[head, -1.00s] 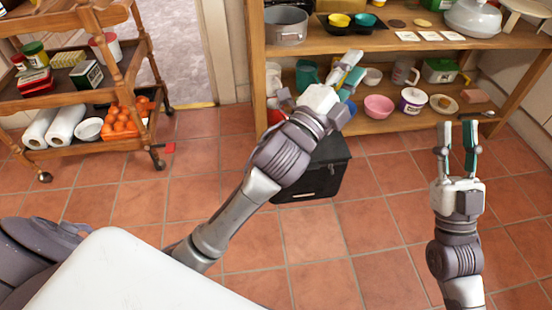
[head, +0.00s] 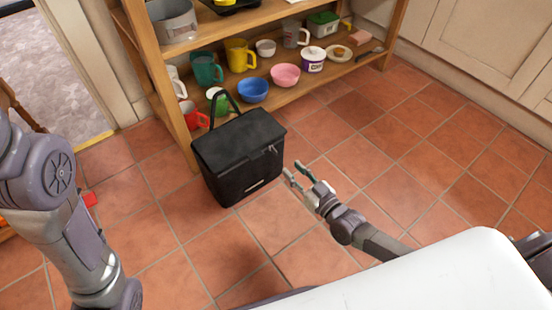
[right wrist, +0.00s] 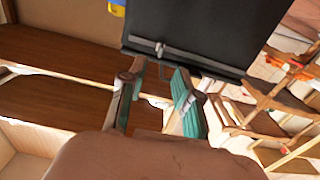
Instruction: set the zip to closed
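A black box-shaped cooler bag (head: 235,160) stands upright on the tiled floor, with its carrying handle raised at the back. A small grey zip part (head: 271,149) shows near the top of its right-hand side. In the right wrist view the bag (right wrist: 205,28) fills the top, and a pale zip track with a small pull (right wrist: 160,48) runs across it. My right gripper (head: 293,169) is open and empty, just right of the bag and apart from it. In the right wrist view its fingers straddle the area below the pull. My left arm is at the left; its gripper is out of frame.
A wooden shelf (head: 292,97) with mugs, bowls and tubs stands right behind the bag. A blue bowl (head: 253,90) and a green cup (head: 217,100) are close to the handle. The floor (head: 400,150) to the right is clear.

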